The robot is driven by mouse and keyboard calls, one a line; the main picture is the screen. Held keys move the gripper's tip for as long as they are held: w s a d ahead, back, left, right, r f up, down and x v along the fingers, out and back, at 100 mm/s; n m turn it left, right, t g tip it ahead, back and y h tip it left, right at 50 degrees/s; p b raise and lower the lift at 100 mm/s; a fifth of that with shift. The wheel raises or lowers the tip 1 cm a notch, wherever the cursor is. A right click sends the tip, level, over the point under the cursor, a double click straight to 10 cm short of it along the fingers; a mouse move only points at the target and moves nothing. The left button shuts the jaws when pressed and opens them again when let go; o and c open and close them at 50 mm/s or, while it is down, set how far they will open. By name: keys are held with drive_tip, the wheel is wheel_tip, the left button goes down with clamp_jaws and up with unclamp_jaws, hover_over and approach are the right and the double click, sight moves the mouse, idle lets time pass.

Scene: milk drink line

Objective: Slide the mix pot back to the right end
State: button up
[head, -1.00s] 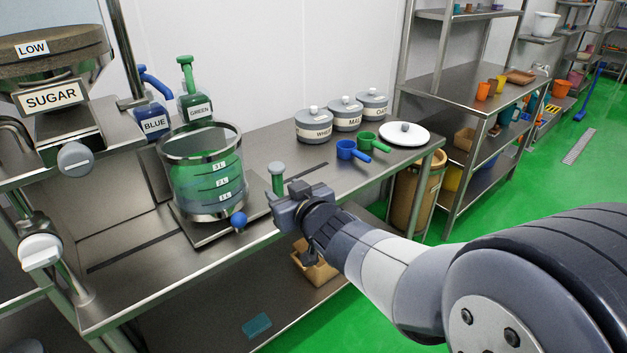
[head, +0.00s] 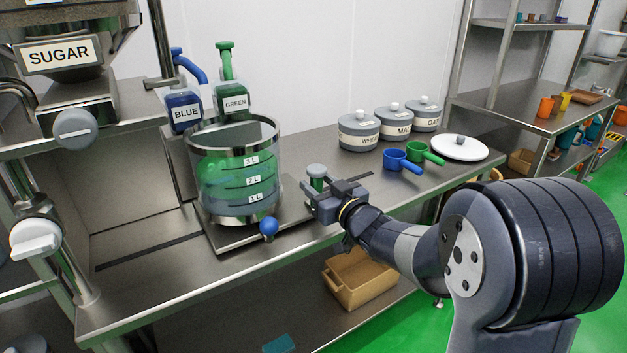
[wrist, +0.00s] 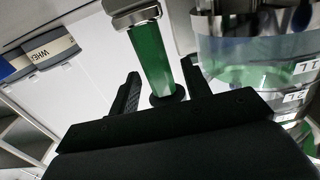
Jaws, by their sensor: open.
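The mix pot (head: 237,207) is a clear vessel with a metal rim and base, marked in litres and holding green liquid. It stands upright on a flat metal plate (head: 222,240) on the bench, with a blue ball knob (head: 268,226) at its front. A green post with a grey cap (head: 316,172) stands just right of the pot. My gripper (head: 318,196) is at this post. In the wrist view the green post (wrist: 152,58) stands between the two open fingers of my gripper (wrist: 160,82), and the pot (wrist: 260,50) shows at the right.
A dark slot (head: 150,252) runs along the bench left of the pot and shows again at the right (head: 355,177). Blue (head: 402,161) and green (head: 427,153) scoops, lidded canisters (head: 358,132) and a white lid (head: 459,148) are farther right. The sugar dispenser (head: 62,58) stands left.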

drive_tip(key=shift+x, duration=1.65)
clamp_jaws()
